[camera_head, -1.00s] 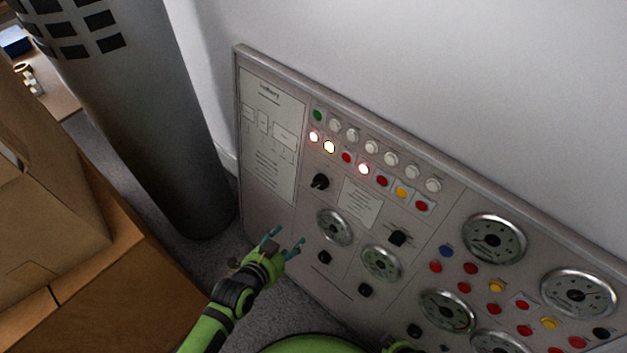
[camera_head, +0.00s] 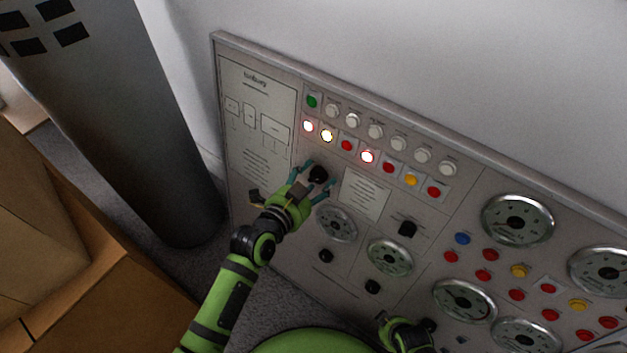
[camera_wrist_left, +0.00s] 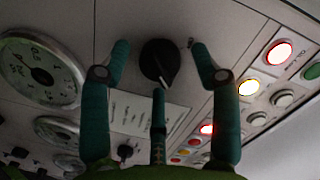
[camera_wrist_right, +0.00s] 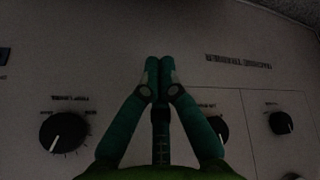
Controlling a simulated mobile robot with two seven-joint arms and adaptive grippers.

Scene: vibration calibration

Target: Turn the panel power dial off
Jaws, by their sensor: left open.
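A round black dial (camera_head: 318,174) sits on the grey panel (camera_head: 238,180) below the lit lamps. It also shows in the left wrist view (camera_wrist_left: 158,58), with a pale pointer mark towards the bottom right of its face. I cannot read a label that names it. My left gripper (camera_head: 321,174) is open with its fingertips on either side of this dial; the left wrist view (camera_wrist_left: 160,50) shows gaps between fingers and dial. My right gripper (camera_wrist_right: 158,64) has its fingertips together, with nothing between them, facing the panel near another black dial (camera_wrist_right: 62,131).
Lit lamps (camera_head: 326,135) and coloured buttons run above the dial, and round gauges (camera_head: 337,224) lie below it. A grey column (camera_head: 130,130) and cardboard boxes (camera_head: 60,240) stand to the left of the panel. Some carpet (camera_head: 215,275) is clear.

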